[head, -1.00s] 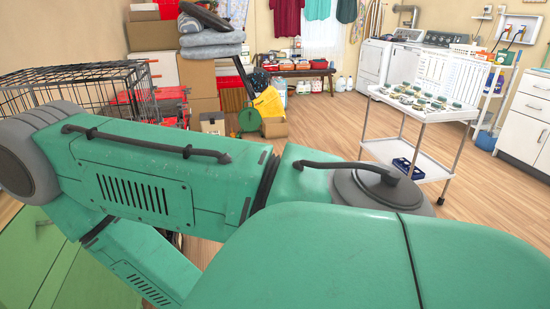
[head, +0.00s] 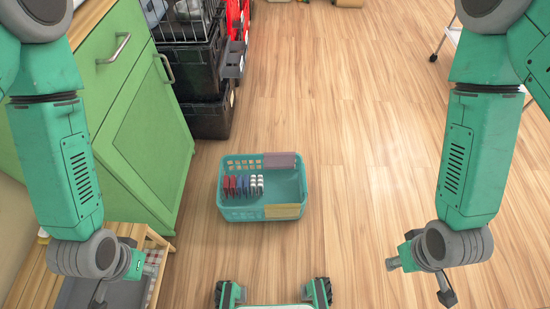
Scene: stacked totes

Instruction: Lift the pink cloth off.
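A teal basket (head: 229,213) stands on the wooden floor in the middle of the head view. A dusty pink cloth (head: 280,160) hangs over its far rim, right of centre. My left gripper (head: 114,270) is at the lower left, beside a low wooden stand, with its fingers spread and nothing between them. My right gripper (head: 420,280) is at the lower right over bare floor, also spread and empty. Both are well apart from the basket and the cloth.
A yellowish cloth (head: 283,211) hangs over the basket's near rim. Red, blue and white items (head: 238,185) stand inside. A green cabinet (head: 134,130) and black crates (head: 207,115) are at the left. A slatted wooden stand (head: 33,275) is below my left arm. Floor right of the basket is clear.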

